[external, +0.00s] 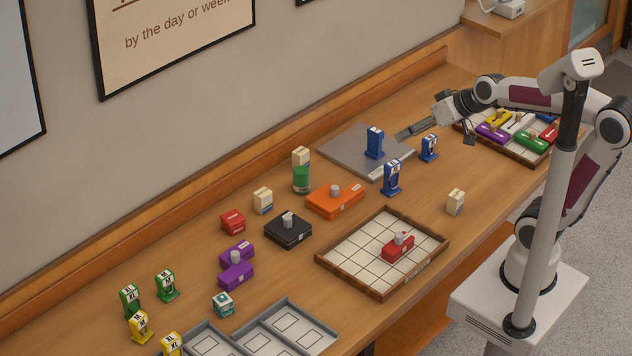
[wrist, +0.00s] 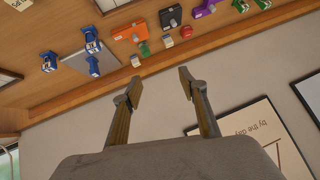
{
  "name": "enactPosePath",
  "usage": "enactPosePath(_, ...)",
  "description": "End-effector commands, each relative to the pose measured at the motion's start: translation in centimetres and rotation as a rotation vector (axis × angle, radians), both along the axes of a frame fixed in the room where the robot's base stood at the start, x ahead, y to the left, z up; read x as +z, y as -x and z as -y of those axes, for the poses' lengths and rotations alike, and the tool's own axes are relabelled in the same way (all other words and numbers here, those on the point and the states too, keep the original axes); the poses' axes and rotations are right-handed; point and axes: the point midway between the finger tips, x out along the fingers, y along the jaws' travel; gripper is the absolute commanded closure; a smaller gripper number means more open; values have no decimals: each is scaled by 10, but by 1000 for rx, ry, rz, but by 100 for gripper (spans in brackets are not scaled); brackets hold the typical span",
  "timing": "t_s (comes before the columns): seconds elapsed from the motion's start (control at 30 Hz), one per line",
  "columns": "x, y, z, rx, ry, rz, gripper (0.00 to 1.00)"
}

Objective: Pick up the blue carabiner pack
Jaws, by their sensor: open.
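Three blue packs with white labels stand upright. One blue pack (external: 375,142) is on the grey slab (external: 345,147); it also shows in the wrist view (wrist: 93,66). Another blue pack (external: 392,178) stands on the table in front of the slab, also seen in the wrist view (wrist: 90,33). The third blue pack (external: 429,148) stands to the slab's right, also in the wrist view (wrist: 48,62). My gripper (external: 402,135) is above the slab's right side, apart from the packs. In the wrist view its two fingers (wrist: 157,78) are open and empty.
A tiled tray (external: 330,257) holds a red box (external: 398,248). A second tray (external: 530,158) with several coloured items lies at the far right. The wall is behind.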

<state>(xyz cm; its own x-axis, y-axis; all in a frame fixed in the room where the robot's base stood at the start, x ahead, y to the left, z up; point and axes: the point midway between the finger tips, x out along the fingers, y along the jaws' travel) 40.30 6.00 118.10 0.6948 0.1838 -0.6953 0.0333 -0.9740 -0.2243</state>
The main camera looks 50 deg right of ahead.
Motion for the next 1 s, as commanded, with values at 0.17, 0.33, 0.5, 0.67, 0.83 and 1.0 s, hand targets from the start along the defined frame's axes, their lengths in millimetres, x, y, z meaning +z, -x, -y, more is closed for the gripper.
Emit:
enactPosePath(0.17, 17, -53, -12, -33, -64, 80, 58)
enactPosePath(0.33, 31, -101, -17, -83, -117, 157, 58)
enactPosePath(0.5, 40, -147, -18, -145, -160, 226, 58)
enactPosePath(0.67, 44, -188, -15, -216, -191, 287, 58)
enactPosePath(0.83, 41, -228, -8, -301, -213, 343, 58)
enactPosePath(1.0, 33, -263, 2, -397, -222, 393, 58)
